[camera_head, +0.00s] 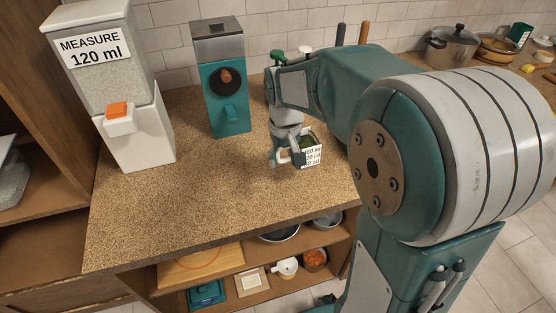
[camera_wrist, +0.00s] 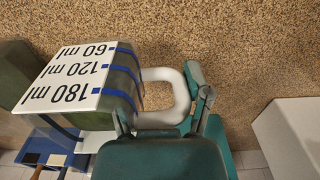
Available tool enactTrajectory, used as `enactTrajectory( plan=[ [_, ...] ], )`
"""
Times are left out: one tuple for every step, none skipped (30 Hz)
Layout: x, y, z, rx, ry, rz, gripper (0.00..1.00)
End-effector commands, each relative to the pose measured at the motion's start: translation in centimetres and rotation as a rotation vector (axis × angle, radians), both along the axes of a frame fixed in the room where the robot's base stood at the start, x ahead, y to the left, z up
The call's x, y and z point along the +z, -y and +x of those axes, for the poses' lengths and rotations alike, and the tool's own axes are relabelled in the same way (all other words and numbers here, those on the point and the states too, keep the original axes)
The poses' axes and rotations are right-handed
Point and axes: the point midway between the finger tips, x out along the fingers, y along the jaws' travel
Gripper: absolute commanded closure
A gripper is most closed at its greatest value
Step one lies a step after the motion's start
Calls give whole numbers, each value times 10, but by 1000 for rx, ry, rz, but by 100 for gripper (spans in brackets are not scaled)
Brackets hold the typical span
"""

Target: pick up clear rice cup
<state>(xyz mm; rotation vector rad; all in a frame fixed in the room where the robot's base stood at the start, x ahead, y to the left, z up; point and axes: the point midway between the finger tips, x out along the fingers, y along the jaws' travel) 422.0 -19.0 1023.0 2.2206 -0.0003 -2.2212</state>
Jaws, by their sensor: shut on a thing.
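The clear rice cup (camera_head: 312,153) is a see-through measuring cup with a white label and a pale handle. In the head view it is over the wooden counter, near the front edge. In the wrist view the cup (camera_wrist: 122,82) shows blue marks and the label reads 60, 120 and 180 ml. My gripper (camera_head: 286,158) is at the left of the cup, shut on its handle. In the wrist view the fingers of my gripper (camera_wrist: 165,118) close around the white handle loop (camera_wrist: 183,98). I cannot tell whether the cup touches the counter.
A rice dispenser (camera_head: 137,137) labelled MEASURE 120 ml stands at the counter's left. A teal machine (camera_head: 226,105) stands at the back. Pots (camera_head: 452,52) stand at the far right. Shelves (camera_head: 235,281) below hold bowls and boxes. The counter (camera_head: 195,195) is clear in front.

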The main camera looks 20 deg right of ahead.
Motion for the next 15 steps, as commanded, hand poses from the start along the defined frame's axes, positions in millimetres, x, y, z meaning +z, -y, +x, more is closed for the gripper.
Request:
enactTrajectory(
  plan=[
    [4, 2, -3, -1, 2, 0, 98],
    [7, 3, -4, -2, 1, 0, 98],
    [10, 4, -6, -2, 2, 0, 98],
    [12, 5, -8, -2, 2, 0, 98],
    [13, 7, -10, -2, 1, 0, 98],
    [14, 9, -13, -2, 1, 0, 98],
    [15, 11, -16, -2, 1, 0, 98],
    [16, 12, -18, -2, 1, 0, 98],
    [18, 14, -21, -2, 0, 0, 98],
    [19, 15, -23, -2, 0, 0, 98],
    [20, 17, -25, -3, 1, 0, 98],
    [22, 19, -28, -2, 1, 0, 98],
    [23, 20, -31, -2, 1, 0, 98],
    [24, 22, -33, -2, 0, 0, 98],
    [25, 23, -36, -2, 1, 0, 98]
  ],
)
